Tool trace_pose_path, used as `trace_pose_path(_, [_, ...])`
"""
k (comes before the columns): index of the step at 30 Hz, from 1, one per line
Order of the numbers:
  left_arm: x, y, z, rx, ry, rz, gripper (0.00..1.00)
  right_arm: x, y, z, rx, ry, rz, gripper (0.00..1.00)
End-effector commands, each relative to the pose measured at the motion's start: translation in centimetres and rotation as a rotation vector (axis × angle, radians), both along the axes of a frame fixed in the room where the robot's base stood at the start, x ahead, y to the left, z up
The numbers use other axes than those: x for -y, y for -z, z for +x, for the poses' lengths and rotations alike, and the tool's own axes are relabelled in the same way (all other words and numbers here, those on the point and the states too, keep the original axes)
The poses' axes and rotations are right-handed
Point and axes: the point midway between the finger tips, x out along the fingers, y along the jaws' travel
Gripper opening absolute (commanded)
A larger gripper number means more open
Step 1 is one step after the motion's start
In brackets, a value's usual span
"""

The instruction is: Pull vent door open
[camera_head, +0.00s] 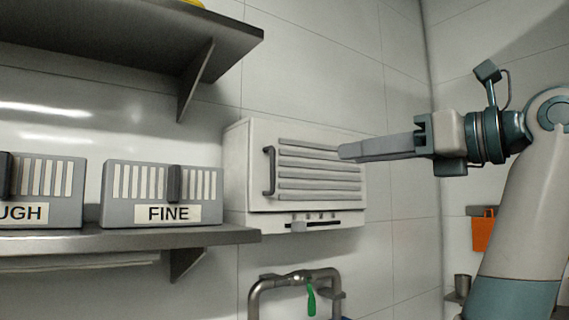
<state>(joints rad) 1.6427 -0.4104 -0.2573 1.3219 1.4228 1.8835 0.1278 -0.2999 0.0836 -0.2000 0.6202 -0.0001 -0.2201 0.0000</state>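The vent door (305,201) is the pale slatted front of a white wall box in the middle of the view. It looks closed, flush with the box. A dark vertical bar handle (269,172) is on its left side. Whether the tips touch the door cannot be told.
A metal shelf (130,238) at left holds grey slatted boxes, one marked FINE (130,208). A dark upper shelf (130,45) hangs above. Below the vent are pipes with a green handle (311,300). An orange item (484,232) hangs at right.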

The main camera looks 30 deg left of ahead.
Motion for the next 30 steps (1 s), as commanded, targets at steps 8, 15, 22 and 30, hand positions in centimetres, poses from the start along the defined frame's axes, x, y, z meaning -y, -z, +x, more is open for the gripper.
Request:
trace_pose_path(8, [-0.7, 0.0, 0.2, -0.001, 0.0, -0.001, 0.27, 0.0, -0.3, 0.0, 0.0, 0.0, 0.0, 0.31])
trace_pose_path(15, [-3.3, -0.1, 0.7, -0.003, -0.001, -0.001, 0.27, -0.3, -1.2, 0.0, 0.0, 0.001, 0.003, 0.31])
trace_pose_path(22, [-7.3, -0.2, 1.5, -0.002, 0.0, -0.003, 0.27, -0.7, -2.7, 0.0, 0.0, 0.002, 0.008, 0.31])
trace_pose_path(30, [-12.0, -0.3, 2.4, -0.002, -0.002, -0.001, 0.27, -0.7, -4.7, 0.0, -0.001, 0.002, 0.007, 0.31])
